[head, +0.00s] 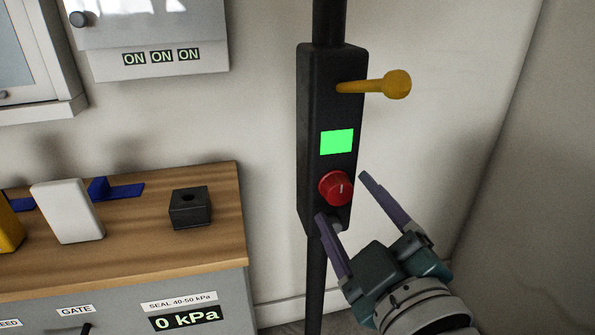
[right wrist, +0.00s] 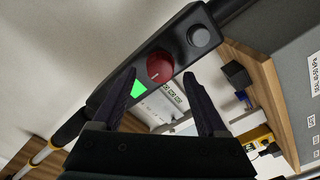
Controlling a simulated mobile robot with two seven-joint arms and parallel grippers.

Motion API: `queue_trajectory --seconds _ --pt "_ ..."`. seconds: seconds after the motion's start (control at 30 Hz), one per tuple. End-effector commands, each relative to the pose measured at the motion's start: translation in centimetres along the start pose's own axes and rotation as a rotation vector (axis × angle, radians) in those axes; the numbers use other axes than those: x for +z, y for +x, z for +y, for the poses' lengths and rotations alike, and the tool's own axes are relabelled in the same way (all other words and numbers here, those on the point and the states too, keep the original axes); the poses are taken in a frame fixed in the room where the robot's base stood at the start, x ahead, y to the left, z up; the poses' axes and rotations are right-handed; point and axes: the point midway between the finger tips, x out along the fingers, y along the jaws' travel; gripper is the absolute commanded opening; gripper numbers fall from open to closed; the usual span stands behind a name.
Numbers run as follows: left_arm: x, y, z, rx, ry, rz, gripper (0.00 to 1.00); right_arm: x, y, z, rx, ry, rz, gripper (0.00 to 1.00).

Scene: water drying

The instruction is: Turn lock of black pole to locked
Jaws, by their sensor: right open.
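The black pole (head: 329,22) runs upright and carries a black box (head: 318,107). The box has a yellow lever (head: 372,86) pointing right, a lit green panel (head: 337,142) and a round red knob (head: 332,189) with a pale mark. In the head view the mark is near vertical. My right gripper (head: 341,196) is open, its fingertips to either side of the knob. In the right wrist view the red knob (right wrist: 159,67) shows between the tips of my right gripper (right wrist: 160,74). I cannot tell whether they touch it. My left gripper is not in view.
A grey round button (right wrist: 200,36) sits below the knob on the box. At left, a wooden-topped cabinet (head: 222,205) holds a black block (head: 190,207) and a white block (head: 68,211). A wall cabinet (head: 158,35) reads ON. A wall stands close on the right.

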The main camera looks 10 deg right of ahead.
Motion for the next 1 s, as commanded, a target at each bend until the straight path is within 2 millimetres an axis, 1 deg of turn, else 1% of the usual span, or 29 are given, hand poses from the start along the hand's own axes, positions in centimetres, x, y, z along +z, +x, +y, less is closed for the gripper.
queue_trajectory --seconds 0.03,0.13,0.43,0.47,1.0 --pt "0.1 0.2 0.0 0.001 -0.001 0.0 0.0 0.1 0.6 -0.1 0.0 0.0 0.0 0.76" --pt "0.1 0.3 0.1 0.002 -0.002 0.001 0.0 0.1 1.4 0.0 0.0 -0.001 0.0 0.76" --pt "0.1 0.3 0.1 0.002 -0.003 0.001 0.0 0.0 1.7 0.0 -0.001 0.0 -0.001 0.76" --pt "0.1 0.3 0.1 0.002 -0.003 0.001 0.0 0.0 1.7 0.0 -0.001 0.0 -0.001 0.73" --pt "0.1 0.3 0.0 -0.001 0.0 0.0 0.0 0.0 1.6 0.0 -0.001 0.0 -0.001 0.13"
